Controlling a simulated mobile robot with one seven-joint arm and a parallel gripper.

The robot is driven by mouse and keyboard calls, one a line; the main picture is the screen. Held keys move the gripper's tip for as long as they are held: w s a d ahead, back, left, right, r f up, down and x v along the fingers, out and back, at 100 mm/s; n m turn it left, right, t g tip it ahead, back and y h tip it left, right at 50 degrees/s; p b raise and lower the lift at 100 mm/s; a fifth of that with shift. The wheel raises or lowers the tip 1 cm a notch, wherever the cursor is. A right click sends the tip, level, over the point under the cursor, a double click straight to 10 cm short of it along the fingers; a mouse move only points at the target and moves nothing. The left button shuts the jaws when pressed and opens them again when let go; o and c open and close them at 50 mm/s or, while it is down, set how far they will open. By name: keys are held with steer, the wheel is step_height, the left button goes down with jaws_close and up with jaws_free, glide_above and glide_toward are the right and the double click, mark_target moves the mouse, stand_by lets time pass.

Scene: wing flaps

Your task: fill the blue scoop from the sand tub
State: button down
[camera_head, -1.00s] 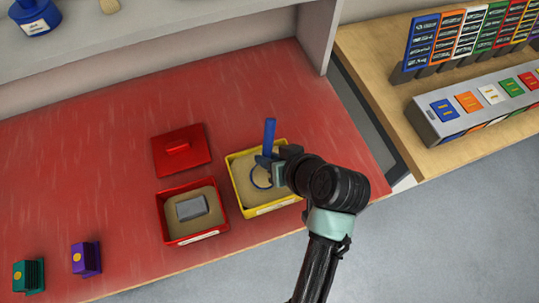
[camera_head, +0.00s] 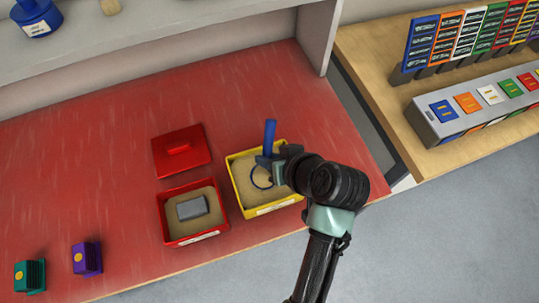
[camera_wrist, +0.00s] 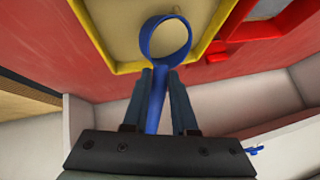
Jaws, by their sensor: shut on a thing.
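The blue scoop (camera_head: 269,137) is held over the yellow tub of sand (camera_head: 234,184). Its handle stands up in the head view and its round cup hangs down at the sand. My gripper (camera_head: 275,160) is shut on the scoop's handle. In the wrist view the handle of the blue scoop (camera_wrist: 156,108) runs between the two dark fingers of my gripper (camera_wrist: 160,85). The cup's ring frames sand colour in that view; I cannot tell whether sand lies in it or whether it touches the sand.
A red tub (camera_head: 164,222) with sand and a grey block (camera_head: 192,208) stands left of the yellow one. A red lid (camera_head: 195,156) lies behind it. Purple (camera_head: 86,258) and green (camera_head: 29,275) blocks stand at the front left. A wall panel (camera_head: 317,40) rises behind.

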mark_target(273, 140)
steer(key=shift+w+r+g+p, duration=0.3)
steer(key=shift+w+g+p, duration=0.15)
steer(key=shift+p, duration=0.6)
steer(key=shift+w+d+m+g+p, duration=0.15)
steer(key=shift+w+m+g+p, duration=0.15)
steer(key=shift+g+p, duration=0.25)
steer(key=shift+f, duration=0.1)
steer(key=shift+p, duration=0.35)
steer(key=shift+w+r+g+y+p, duration=0.3)
steer(key=shift+r+g+p, duration=0.15)
steer(key=shift+p, duration=0.3)
steer(key=shift+w+d+r+m+g+p, duration=0.15)
steer(key=shift+w+r+m+g+p, duration=0.15)
steer(key=shift+w+r+g+p, duration=0.5)
steer(key=shift+s+f, duration=0.25)
steer(key=shift+s, duration=0.05)
steer(key=shift+w+p, duration=0.1)
steer(key=shift+p, duration=0.2)
